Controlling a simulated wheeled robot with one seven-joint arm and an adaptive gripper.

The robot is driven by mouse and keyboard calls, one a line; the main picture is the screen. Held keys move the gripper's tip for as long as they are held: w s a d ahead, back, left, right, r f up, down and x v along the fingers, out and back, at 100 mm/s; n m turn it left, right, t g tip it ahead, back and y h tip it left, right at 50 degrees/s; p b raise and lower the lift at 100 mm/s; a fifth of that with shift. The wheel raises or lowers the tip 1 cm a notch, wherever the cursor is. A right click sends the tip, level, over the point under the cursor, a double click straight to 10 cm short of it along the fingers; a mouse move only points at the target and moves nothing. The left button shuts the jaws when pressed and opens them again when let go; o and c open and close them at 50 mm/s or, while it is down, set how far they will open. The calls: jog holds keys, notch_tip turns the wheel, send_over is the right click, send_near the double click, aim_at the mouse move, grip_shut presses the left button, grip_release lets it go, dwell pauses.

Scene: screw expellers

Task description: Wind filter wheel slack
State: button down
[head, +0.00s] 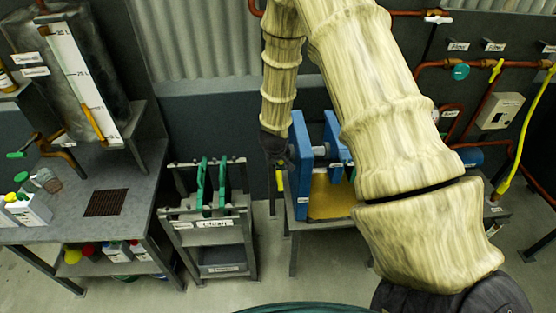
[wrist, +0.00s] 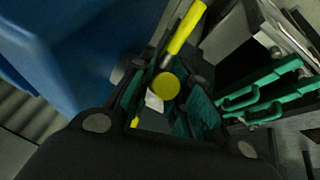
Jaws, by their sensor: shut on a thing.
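The filter press stands on a grey stand behind my arm in the head view, with a blue end plate (head: 301,170) at its left and another blue plate (head: 333,135) further right. My gripper (head: 277,162) is at the left side of the near blue plate. A yellow handle (head: 280,181) sticks out just below it. In the wrist view, my gripper (wrist: 165,105) is shut on the yellow handle (wrist: 184,28), whose round yellow end (wrist: 166,86) lies between the dark green pads. The blue plate (wrist: 55,50) fills the upper left. The rest of the wheel is hidden.
A grey rack (head: 215,225) with green-handled parts (head: 202,185) stands left of the press; green handles (wrist: 265,90) also show in the wrist view. A grey bench (head: 75,190) with a tank is at far left. Pipes and a yellow hose (head: 525,130) are at right.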

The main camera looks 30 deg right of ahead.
jog(key=shift+w, duration=0.1)
jog(key=c, duration=1.4)
grip_release()
jog(key=shift+o, duration=0.2)
jog(key=v, duration=1.2)
